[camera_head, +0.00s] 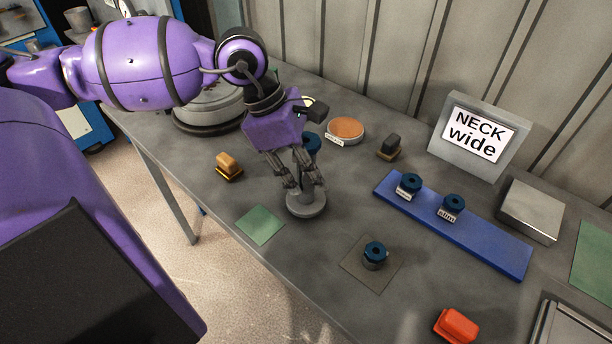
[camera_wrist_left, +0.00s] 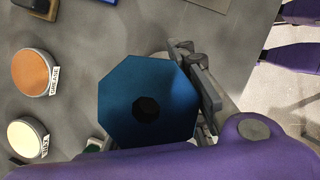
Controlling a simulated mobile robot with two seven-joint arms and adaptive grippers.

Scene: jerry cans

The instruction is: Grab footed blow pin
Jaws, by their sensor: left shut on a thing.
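The footed blow pin has a round grey foot (camera_head: 306,207), a grey stem and a blue top. It stands upright on the grey table, its foot seemingly resting on the surface. My left gripper (camera_head: 304,183) comes down over it and is shut on its stem, with fingers on both sides. In the left wrist view the pin's blue octagonal top (camera_wrist_left: 120,100) with a dark centre hole fills the middle and hides most of the fingers. My right gripper is not in view.
Similar blue-topped pieces stand on a blue strip (camera_head: 500,252) and a square mat (camera_head: 388,275). A "NECK wide" sign (camera_head: 478,132) stands behind. An orange disc (camera_head: 346,128), a yellow-brown block (camera_head: 229,165), a green square (camera_head: 260,225) and a red block (camera_head: 457,324) lie around.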

